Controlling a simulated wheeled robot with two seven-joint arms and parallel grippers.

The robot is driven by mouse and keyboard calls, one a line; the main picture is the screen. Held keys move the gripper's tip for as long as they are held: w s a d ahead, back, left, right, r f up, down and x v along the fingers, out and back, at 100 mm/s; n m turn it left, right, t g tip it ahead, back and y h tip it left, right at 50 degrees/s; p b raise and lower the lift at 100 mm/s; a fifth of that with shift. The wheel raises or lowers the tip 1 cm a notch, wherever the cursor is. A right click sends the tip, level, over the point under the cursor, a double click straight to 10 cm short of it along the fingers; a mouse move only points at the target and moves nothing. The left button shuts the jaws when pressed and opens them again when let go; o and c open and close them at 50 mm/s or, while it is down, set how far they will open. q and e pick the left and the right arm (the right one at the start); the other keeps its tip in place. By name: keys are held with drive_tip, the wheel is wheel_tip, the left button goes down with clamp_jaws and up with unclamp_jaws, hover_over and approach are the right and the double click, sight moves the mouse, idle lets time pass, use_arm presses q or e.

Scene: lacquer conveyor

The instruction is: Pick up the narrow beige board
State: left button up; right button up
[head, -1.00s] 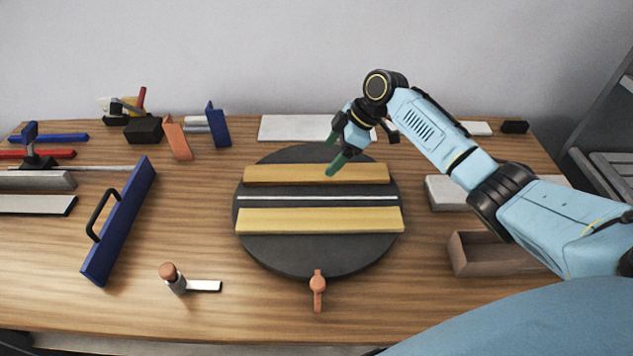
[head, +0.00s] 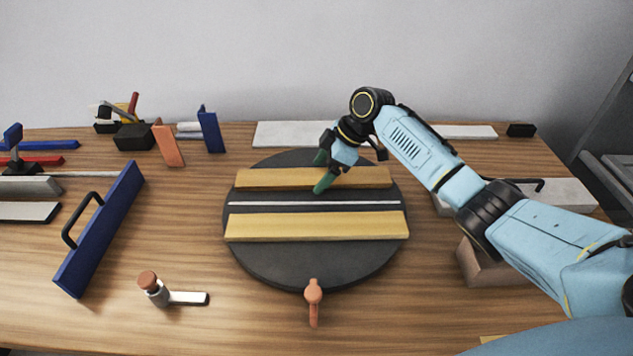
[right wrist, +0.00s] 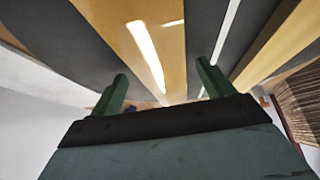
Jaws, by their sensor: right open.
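Two long beige boards lie parallel across a round black disc (head: 300,270). The far, narrower-looking beige board (head: 270,180) is partly hidden by my right gripper (head: 322,174), and the near, wider board (head: 315,226) is uncovered. A thin white strip (head: 270,204) lies between them. My right gripper is open and empty over the far board. In the right wrist view its fingers (right wrist: 162,78) stand on either side of that board (right wrist: 150,30), with the white strip just beyond one finger. Exact finger height is unclear. My left gripper is not in view.
An orange clamp-like piece (head: 313,300) sits at the disc's front edge. A blue board with a black handle (head: 105,230) and a small brown-capped tool (head: 155,290) are to the left. My right arm partly covers a brown box (head: 485,265). Open table lies left of the disc.

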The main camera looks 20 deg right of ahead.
drive_tip(key=shift+a+f, duration=0.1)
drive_tip(key=shift+f, duration=0.15)
drive_tip(key=shift+f, duration=0.1)
drive_tip(key=c, duration=1.2)
drive_tip(key=shift+c, duration=0.2)
